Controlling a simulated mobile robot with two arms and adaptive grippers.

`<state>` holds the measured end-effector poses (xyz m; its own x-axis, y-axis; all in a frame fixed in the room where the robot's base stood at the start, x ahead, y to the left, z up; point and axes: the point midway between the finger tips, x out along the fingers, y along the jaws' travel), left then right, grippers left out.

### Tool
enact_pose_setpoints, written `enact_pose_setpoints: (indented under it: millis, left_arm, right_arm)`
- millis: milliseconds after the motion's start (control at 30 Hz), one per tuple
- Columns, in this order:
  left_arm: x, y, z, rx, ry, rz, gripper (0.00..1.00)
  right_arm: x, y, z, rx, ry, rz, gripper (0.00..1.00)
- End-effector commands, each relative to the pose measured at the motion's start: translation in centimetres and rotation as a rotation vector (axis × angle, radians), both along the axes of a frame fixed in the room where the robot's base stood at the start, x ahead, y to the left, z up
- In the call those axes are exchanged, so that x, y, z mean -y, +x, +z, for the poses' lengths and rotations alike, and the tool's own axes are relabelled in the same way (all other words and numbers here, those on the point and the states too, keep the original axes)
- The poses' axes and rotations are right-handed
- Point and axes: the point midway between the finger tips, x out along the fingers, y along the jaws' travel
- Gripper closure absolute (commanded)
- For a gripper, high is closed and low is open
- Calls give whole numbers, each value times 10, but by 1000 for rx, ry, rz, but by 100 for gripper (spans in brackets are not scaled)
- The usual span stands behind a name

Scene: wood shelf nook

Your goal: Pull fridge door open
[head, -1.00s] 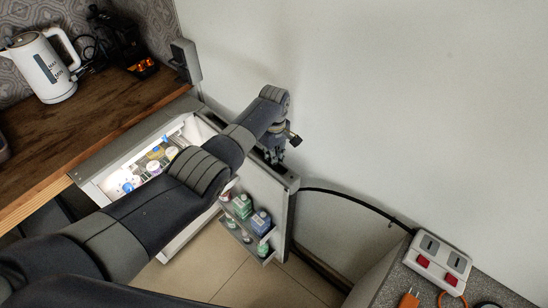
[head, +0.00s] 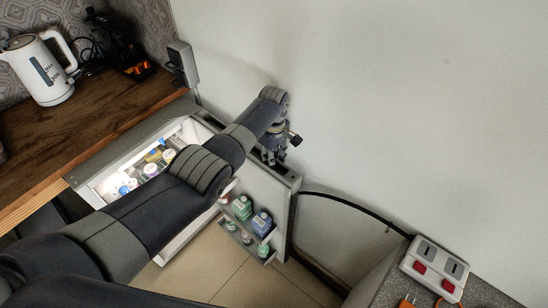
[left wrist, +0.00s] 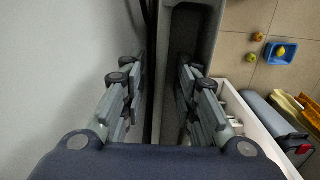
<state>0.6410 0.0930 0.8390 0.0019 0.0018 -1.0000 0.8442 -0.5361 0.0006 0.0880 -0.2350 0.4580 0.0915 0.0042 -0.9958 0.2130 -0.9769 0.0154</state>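The fridge (head: 118,148) stands under the wooden counter with its lit interior showing. Its door (head: 268,188) stands wide open, swung out close to the pale wall, with bottles on its inner racks. My left gripper (head: 270,158) is at the top edge of the door, near its outer end. In the left wrist view its fingers (left wrist: 162,90) are spread apart, with the door's dark recessed edge (left wrist: 184,35) between and under them. I cannot tell whether a finger touches the door. My left arm hides part of the fridge opening. My right gripper is not in view.
A white kettle (head: 38,68) and a dark appliance (head: 122,48) stand on the counter (head: 85,118). A grey worktop with a socket box (head: 435,268) is at lower right. A blue tray (left wrist: 280,52) lies on the tiled floor. The pale wall (head: 400,100) is close behind the door.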

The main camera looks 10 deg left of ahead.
Motion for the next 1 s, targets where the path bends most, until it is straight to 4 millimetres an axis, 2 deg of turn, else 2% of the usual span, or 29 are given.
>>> enact_pose_setpoints:
  millis: [267,467,567,800,1000]
  left_arm:
    - [1,0,1,-1,-2,0,72]
    - [1,1,16,2,-4,0,72]
    - [1,0,28,1,-3,-1,72]
    - [1,1,76,3,-2,0,72]
    - [0,0,108,2,-1,1,72]
  right_arm:
    - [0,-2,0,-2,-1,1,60]
    - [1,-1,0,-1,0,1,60]
    - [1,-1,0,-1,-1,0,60]
    - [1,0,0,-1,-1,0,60]
    - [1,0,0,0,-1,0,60]
